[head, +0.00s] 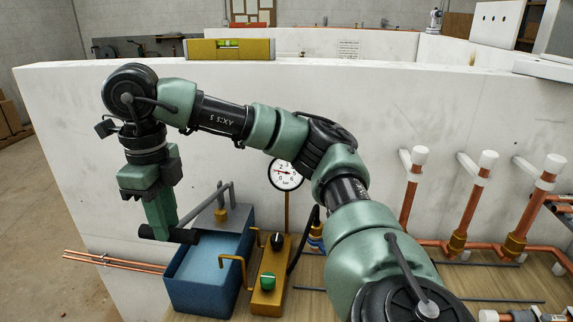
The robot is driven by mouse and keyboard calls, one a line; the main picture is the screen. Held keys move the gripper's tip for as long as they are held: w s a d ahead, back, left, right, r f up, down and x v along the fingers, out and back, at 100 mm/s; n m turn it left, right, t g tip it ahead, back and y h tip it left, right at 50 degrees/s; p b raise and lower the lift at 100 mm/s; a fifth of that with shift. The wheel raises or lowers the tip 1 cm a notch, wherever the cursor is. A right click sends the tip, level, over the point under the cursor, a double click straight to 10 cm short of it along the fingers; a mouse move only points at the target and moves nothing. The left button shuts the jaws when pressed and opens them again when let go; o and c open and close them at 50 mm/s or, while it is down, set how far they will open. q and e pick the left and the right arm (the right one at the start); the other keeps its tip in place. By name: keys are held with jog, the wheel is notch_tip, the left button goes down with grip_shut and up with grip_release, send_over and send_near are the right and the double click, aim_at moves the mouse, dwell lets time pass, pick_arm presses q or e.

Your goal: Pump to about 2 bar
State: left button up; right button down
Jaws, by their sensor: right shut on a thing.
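My right gripper (162,222) is shut on the black pump handle (186,236), at the left end of the test pump. The pump has a blue tank (205,295) with water in it and a grey lever and bracket (226,212) behind. A brass valve block (267,300) stands beside the tank, with a black knob (277,240) and a green knob (267,281). The round white pressure gauge (286,176) is just above; my arm covers part of its rim. Its needle is too small to read surely. My left gripper is not in view.
Copper pipes with white caps (488,159) rise from the wooden bench at right. A white wall (60,120) stands behind, with a yellow spirit level (230,49) on top. Loose copper pipes (110,261) stick out left of the tank. My right arm crosses the middle.

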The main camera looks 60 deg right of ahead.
jog(key=shift+d+f, duration=0.4)
jog(key=shift+a+f+h+b, duration=0.2)
jog(key=shift+f+h+b, duration=0.3)
jog(key=shift+f+b, duration=0.5)
jog(key=shift+s+a+f+t+h+b, duration=0.1)
jog(key=shift+a+f+t+h+b, duration=0.15)
jog(key=shift+f, duration=0.3)
jog(key=shift+s+a+f+t+h+b, duration=0.1)
jog(key=shift+f+h+b, duration=0.05)
jog(key=shift+f+b, duration=0.3)
jog(key=shift+a+f, duration=0.2)
jog(key=shift+f, duration=0.75)
jog(key=shift+f+h+b, duration=0.1)
jog(key=shift+h+b, duration=0.2)
